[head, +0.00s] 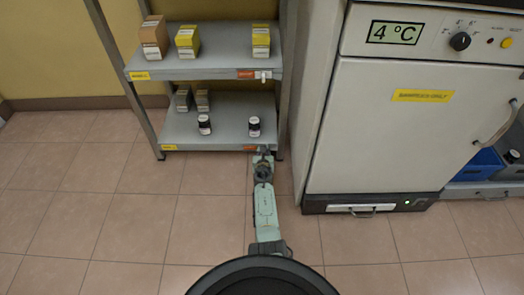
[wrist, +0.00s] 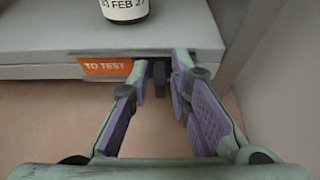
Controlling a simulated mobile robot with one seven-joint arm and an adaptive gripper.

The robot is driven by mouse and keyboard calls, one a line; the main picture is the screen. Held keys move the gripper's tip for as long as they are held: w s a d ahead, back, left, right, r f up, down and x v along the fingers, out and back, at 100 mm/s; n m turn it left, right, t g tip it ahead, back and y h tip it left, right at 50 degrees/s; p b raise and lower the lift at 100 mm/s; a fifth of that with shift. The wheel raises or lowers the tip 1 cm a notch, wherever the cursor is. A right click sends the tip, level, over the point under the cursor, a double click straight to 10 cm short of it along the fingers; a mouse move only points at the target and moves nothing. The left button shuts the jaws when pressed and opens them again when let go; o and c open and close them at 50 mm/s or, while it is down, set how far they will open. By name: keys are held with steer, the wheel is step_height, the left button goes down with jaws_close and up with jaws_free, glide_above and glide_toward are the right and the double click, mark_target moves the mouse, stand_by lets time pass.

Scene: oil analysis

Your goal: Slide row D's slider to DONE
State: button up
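My gripper (wrist: 160,76) is at the front edge of the lower shelf (wrist: 50,45), with its fingers apart. A small dark slider tab (wrist: 158,80) shows between the fingertips, just right of an orange "TO TEST" label (wrist: 106,67). I see a gap left of the tab; whether the right finger touches it is unclear. In the head view my gripper (head: 263,157) hides the tab at the lower shelf's right end. No row letter is readable. A bottle (wrist: 124,8) with a date label stands above the "TO TEST" label.
The upper shelf (head: 210,68) carries several boxes and a white slider tab (head: 265,75) beside an orange label. A fridge (head: 385,125) stands close on the right. The floor left is clear.

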jaws_close()
stand_by(0.6)
